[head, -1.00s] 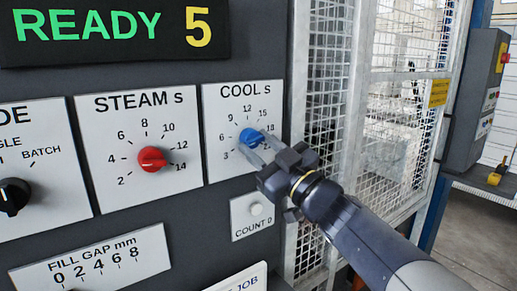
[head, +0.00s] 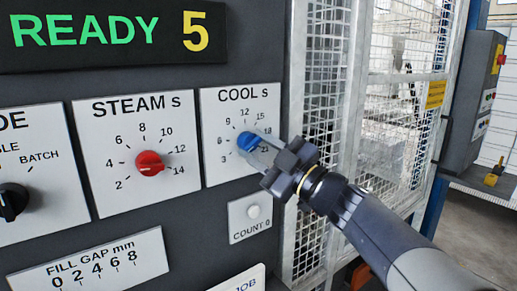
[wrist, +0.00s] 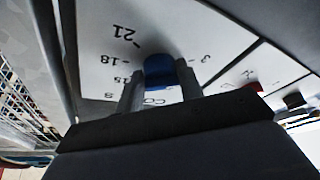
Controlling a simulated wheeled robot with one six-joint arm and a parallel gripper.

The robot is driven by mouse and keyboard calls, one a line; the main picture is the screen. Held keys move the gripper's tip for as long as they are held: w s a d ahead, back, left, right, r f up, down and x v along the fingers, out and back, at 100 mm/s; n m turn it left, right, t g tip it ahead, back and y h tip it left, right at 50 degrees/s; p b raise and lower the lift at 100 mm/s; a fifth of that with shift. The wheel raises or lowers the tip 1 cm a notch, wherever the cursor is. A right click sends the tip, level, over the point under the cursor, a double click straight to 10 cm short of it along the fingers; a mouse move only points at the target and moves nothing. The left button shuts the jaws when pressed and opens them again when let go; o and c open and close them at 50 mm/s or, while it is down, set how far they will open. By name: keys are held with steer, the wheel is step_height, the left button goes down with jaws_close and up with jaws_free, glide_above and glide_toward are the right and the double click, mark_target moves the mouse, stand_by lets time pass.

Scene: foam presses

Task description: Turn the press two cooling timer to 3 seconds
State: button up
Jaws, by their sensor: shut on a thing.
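The cooling timer is a blue knob (head: 247,143) on a white plate marked COOL s (head: 214,125), with a scale around it from 3 upward. My gripper (head: 258,148) reaches in from the right, its two fingers closed on the sides of the knob. In the wrist view, the blue knob (wrist: 158,70) sits between the two fingers (wrist: 159,92), with 21, 18, 15 and 3 readable around it. The fingers hide part of the scale. I cannot tell which number the knob points at.
Left of it are a red STEAM s knob (head: 149,163) and a black mode knob (head: 12,202). A COUNT 0 button (head: 253,211) sits just below. The display (head: 110,32) reads READY 5. A mesh guard (head: 315,80) stands close on the right.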

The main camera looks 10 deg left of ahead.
steer(key=o, duration=1)
steer(key=shift+c, duration=0.2)
steer(key=b+v, duration=0.2)
steer(key=v, duration=0.8)
steer(key=shift+s+d, duration=0.25)
steer(key=shift+d, duration=0.05)
steer(key=shift+f, duration=0.1)
steer(key=p+x, duration=0.2)
steer(key=x, duration=0.9)
steer(key=shift+w, duration=0.1)
steer(key=shift+d, duration=0.1)
